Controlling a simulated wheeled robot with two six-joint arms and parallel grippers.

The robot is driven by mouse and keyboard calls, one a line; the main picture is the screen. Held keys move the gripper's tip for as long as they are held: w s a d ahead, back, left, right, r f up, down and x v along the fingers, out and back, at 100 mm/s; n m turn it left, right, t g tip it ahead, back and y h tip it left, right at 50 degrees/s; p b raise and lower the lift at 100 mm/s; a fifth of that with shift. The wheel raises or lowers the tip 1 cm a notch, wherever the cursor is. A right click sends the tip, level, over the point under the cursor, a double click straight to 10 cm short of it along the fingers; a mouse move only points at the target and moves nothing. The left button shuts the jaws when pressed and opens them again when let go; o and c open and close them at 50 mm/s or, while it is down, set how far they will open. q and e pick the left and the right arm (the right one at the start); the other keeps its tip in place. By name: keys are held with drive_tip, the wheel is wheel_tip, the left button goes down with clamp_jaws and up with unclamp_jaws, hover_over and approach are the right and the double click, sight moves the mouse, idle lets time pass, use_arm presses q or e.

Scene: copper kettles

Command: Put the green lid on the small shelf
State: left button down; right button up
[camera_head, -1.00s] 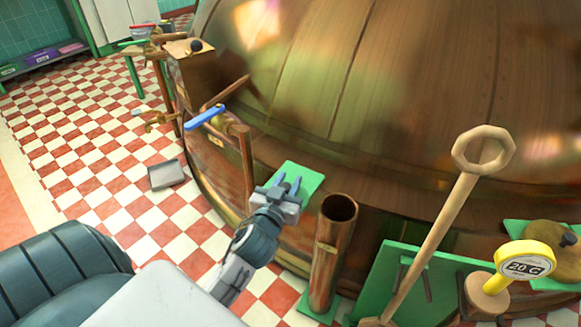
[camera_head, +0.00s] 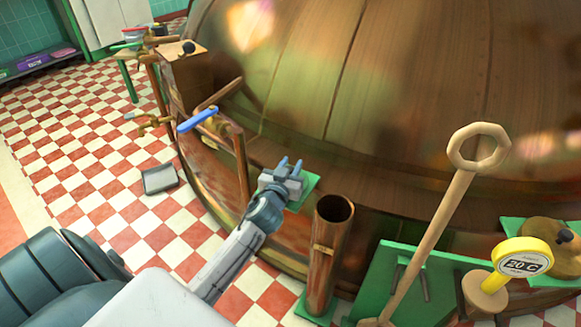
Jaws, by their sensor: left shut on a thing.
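My left gripper (camera_head: 288,166) reaches in from the lower left and is over the base of the big copper kettle (camera_head: 360,80). Its two blue fingertips point up and away. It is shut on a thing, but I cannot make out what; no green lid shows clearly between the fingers. A small flat green plate (camera_head: 308,187), which looks like a small shelf, shows just right of and partly behind the gripper. I cannot tell whether they touch. My right gripper is not in view.
An upright open copper pipe (camera_head: 326,255) stands just right of the gripper. A blue-handled tap (camera_head: 198,120) is to its left. A long wooden paddle (camera_head: 435,230), a green panel (camera_head: 400,265) and a yellow gauge (camera_head: 522,258) stand at right. The checkered floor at left is mostly clear.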

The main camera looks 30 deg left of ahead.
use_arm(q)
drive_tip(key=shift+f, duration=0.1)
drive_tip(key=c, duration=1.1)
unclamp_jaws()
drive_tip(key=shift+r, duration=0.2)
drive_tip(key=f+v, duration=0.1)
drive_tip(key=v, duration=1.1)
drive_tip(key=s+d+f+m+g+h, duration=0.1)
drive_tip(key=s+d+f+g+h, duration=0.2)
drive_tip(key=s, duration=0.6)
drive_tip(key=s+d+f+m+g+h, duration=0.1)
drive_tip(key=s+d+f+g+h, duration=0.2)
drive_tip(key=s+d+f, duration=0.3)
drive_tip(key=s+d, duration=0.2)
drive_tip(key=s, duration=0.1)
drive_tip(key=shift+d+f+m+g+b, duration=0.15)
drive_tip(key=shift+d+m+g+b, duration=0.05)
drive_tip(key=shift+m+g+b, duration=0.2)
